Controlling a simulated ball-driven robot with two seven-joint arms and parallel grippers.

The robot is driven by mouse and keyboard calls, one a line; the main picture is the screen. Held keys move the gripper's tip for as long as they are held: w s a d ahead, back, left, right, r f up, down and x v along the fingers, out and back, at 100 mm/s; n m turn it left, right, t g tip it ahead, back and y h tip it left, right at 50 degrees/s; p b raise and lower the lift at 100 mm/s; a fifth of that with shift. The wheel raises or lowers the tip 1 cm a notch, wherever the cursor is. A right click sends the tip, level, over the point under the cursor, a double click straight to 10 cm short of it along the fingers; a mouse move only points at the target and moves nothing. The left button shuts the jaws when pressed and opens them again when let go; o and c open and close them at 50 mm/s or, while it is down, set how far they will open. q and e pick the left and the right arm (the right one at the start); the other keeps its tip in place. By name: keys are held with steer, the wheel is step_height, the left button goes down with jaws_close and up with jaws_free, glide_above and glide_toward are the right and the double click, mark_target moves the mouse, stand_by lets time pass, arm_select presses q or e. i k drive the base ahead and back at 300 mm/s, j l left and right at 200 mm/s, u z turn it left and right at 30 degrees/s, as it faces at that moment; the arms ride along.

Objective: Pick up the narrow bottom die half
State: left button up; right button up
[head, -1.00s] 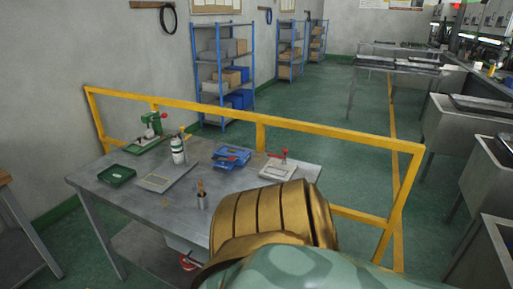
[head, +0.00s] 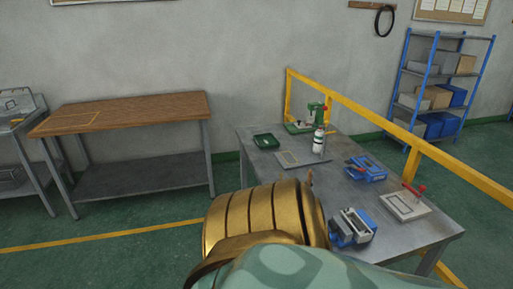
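I cannot single out the narrow bottom die half at this size. On the grey metal table (head: 285,185) lies a blue tray-like item (head: 367,169) with small parts in or on it. Nearer, a blue and silver block-like item (head: 350,228) stands partly behind my gold ribbed body part. To its right is a light grey plate with a rectangular frame and a red handle (head: 405,206). Neither of my grippers is in view.
The table also holds a green press (head: 316,112), a white bottle (head: 319,141), a green tray (head: 266,141) and a flat grey plate (head: 304,160). A yellow rail (head: 400,132) runs behind it. A wooden-topped bench (head: 130,112) stands left, with open floor between.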

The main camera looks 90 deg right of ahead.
mark_target(364, 233)
steer(key=k+l+u, duration=0.15)
steer(key=k, duration=0.4)
steer(key=k+l+z, duration=0.1)
steer(key=z, duration=1.05)
